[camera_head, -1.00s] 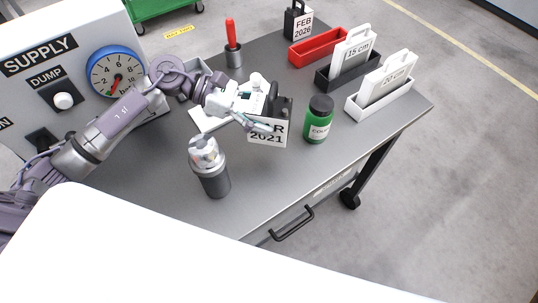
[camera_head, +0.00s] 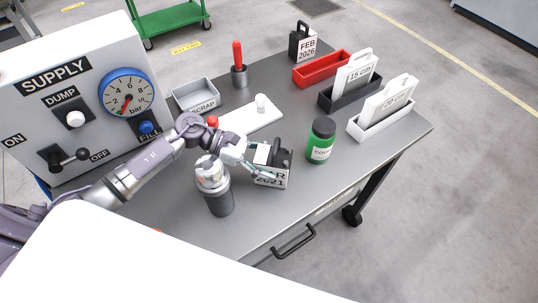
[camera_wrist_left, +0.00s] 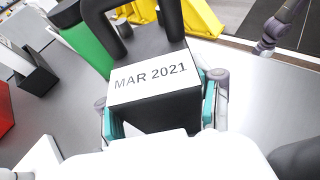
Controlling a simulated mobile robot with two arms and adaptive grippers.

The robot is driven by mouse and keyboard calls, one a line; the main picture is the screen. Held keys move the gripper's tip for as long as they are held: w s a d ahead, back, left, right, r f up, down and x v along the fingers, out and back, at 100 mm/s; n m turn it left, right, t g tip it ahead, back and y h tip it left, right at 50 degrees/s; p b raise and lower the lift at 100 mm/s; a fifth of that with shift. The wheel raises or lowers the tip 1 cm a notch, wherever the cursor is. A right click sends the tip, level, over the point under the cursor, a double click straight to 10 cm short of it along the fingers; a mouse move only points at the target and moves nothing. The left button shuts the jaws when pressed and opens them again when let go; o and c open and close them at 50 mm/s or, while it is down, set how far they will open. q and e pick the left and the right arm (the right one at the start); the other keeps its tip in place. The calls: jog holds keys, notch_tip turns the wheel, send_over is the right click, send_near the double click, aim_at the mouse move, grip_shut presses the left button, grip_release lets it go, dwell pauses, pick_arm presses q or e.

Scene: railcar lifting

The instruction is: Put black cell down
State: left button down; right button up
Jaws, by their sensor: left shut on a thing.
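The black cell (camera_head: 272,169) is a dark block with a black handle and a white label reading MAR 2021; it also shows in the left wrist view (camera_wrist_left: 155,105). My left gripper (camera_head: 258,160) is shut on it, with teal finger pads on both sides in the left wrist view (camera_wrist_left: 160,112). The cell is upright over the grey table (camera_head: 300,200), close to its surface; I cannot tell whether its base touches. A second black cell labelled FEB 2026 (camera_head: 302,44) stands at the back. My right gripper is not seen.
A green bottle (camera_head: 320,140) stands right of the held cell, and a grey, silver-topped canister (camera_head: 216,190) stands left. Behind are a white plate (camera_head: 243,119) and scrap tray (camera_head: 196,96). Red, black and white bins (camera_head: 320,70) line the right. Front table surface is clear.

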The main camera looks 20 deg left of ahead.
pick_arm(q)
jog(key=shift+w+r, duration=0.1)
jog(key=shift+r, duration=0.1)
jog(key=shift+f, duration=0.1)
jog(key=shift+c, duration=0.7)
grip_release()
jog(key=shift+f, duration=0.1)
jog(key=b+v, duration=0.4)
jog(key=v, duration=0.8)
